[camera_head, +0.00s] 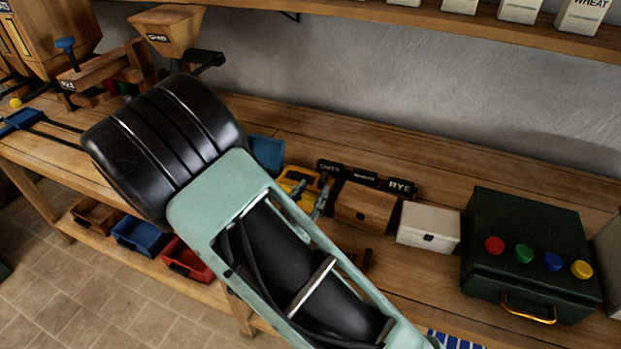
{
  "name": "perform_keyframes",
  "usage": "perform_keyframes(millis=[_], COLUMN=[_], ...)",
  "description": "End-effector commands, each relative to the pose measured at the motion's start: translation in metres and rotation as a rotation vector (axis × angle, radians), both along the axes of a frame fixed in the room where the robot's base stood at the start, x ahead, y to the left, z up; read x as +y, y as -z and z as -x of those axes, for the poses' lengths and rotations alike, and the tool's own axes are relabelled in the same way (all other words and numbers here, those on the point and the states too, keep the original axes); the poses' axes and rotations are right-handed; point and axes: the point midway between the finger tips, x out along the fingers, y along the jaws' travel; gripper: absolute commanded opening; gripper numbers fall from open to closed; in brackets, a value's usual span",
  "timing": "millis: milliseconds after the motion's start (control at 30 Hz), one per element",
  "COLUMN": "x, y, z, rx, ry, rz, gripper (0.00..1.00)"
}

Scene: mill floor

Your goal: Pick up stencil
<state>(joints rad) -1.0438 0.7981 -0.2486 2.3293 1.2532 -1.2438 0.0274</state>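I cannot pick out a stencil with certainty. A long black strip with white lettering (365,178), ending in "RYE" at its right, lies toward the back of the bench behind a wooden box; I cannot tell whether it is a stencil or a label rail. My own arm, pale green and black, crosses the middle of the view and hides a large part of the bench. My gripper does not show.
The wooden bench (440,160) carries a small wooden box (364,207), a white box (428,228) and a dark green case (525,222) with coloured knobs. Blue (140,234) and red (187,262) bins sit on the lower shelf. A wooden hopper (168,30) stands at the back left.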

Motion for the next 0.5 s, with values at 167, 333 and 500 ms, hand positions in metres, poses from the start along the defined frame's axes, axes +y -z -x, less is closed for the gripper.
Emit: perform_keyframes(millis=[167, 333, 500], x=[-0.009, -0.021, -0.025], y=[-0.001, 0.0, 0.003], z=[-0.014, -0.038, -0.049], rx=[0.0, 0.0, 0.0], ry=[0.003, 0.003, 0.0], rz=[0.002, 0.002, 0.0], gripper=[0.32, 0.32, 0.32])
